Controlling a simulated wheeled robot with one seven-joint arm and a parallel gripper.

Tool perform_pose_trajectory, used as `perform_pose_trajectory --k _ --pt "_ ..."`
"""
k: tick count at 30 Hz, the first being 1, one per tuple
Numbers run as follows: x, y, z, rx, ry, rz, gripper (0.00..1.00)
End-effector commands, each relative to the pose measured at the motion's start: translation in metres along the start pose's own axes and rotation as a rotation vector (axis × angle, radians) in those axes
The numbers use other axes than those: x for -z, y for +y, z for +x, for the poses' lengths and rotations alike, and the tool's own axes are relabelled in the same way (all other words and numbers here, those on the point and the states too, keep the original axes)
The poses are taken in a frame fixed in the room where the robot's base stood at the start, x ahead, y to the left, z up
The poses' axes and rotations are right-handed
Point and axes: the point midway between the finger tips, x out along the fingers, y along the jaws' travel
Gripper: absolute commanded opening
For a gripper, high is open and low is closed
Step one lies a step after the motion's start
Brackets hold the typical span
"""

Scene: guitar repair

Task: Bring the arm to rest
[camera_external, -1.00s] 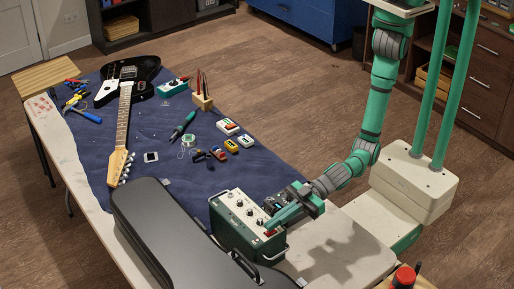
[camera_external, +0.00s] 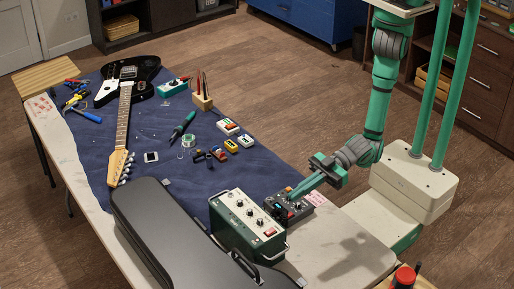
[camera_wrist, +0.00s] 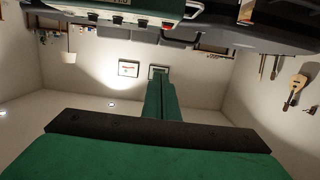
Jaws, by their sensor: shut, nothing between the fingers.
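My gripper (camera_external: 294,195) has its green fingers together and empty. In the external view its tips show over or just behind a small dark grey device (camera_external: 297,215) with knobs; I cannot tell whether they touch it. A green and cream box with knobs and a red switch (camera_external: 240,222) stands just left of the device, apart from my fingers. In the wrist view my closed fingers (camera_wrist: 161,78) point toward a pale wall, and part of a green and cream box (camera_wrist: 120,8) shows at the top edge.
A black case (camera_external: 170,225) lies along the near side of the table. A guitar (camera_external: 125,95) and several tools and pedals lie on the blue mat (camera_external: 100,150). The table's bare right end (camera_external: 345,250) is clear. A red-topped item (camera_external: 404,277) stands at the bottom right.

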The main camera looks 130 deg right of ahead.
Motion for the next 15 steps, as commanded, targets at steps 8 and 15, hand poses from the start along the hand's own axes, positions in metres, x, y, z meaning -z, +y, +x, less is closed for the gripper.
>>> perform_pose_trajectory --k 8,15 --pt "0.0 0.0 0.0 0.0 0.0 0.0 0.0" --pt "-0.017 0.007 -0.004 0.007 -0.009 -0.012 0.0"
